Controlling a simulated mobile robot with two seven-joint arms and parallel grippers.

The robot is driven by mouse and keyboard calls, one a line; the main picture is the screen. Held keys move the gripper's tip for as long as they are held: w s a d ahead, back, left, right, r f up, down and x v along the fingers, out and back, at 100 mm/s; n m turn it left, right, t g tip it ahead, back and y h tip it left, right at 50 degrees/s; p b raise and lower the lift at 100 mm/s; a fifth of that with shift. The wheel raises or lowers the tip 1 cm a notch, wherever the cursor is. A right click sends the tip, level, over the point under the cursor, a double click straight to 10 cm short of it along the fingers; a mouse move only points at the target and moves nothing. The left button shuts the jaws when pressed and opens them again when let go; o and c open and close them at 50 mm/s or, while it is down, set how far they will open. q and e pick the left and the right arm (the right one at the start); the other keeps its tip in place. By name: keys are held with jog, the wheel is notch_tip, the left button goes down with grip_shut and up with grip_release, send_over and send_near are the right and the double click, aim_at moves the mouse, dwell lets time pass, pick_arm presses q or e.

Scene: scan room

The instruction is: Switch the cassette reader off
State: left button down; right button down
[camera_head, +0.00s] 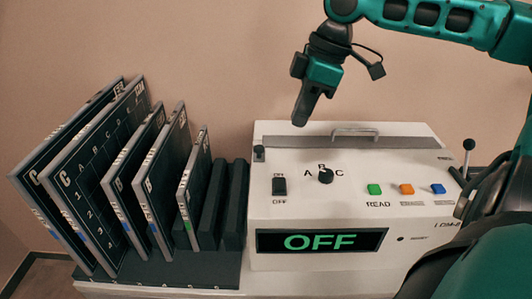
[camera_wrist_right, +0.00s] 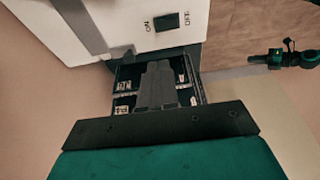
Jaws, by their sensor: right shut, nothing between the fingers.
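The white cassette reader (camera_head: 345,180) stands on a table in the head view. Its lit front display (camera_head: 319,242) reads OFF in green. The black ON/OFF rocker switch (camera_head: 279,186) is on its sloping top panel, left of the A-B-C knob (camera_head: 326,176). In the right wrist view the rocker switch (camera_wrist_right: 167,21) shows near the top, beyond the fingertips. My right gripper (camera_head: 301,115) is shut and empty, pointing down above the back left part of the reader, apart from the switch. Its closed fingers also show in the right wrist view (camera_wrist_right: 158,68). My left gripper is not in view.
A dark rack (camera_head: 165,272) left of the reader holds several upright cassettes (camera_head: 105,165). Green (camera_head: 375,189), orange (camera_head: 406,189) and blue (camera_head: 438,188) buttons sit right of the knob. A handle (camera_head: 355,132) rises at the reader's back. A black-knobbed lever (camera_head: 467,158) stands at its right.

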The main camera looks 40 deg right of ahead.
aim_at(278, 178)
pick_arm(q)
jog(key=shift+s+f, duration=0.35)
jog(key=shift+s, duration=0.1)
pick_arm(e)
jog(key=shift+w+r, duration=0.1)
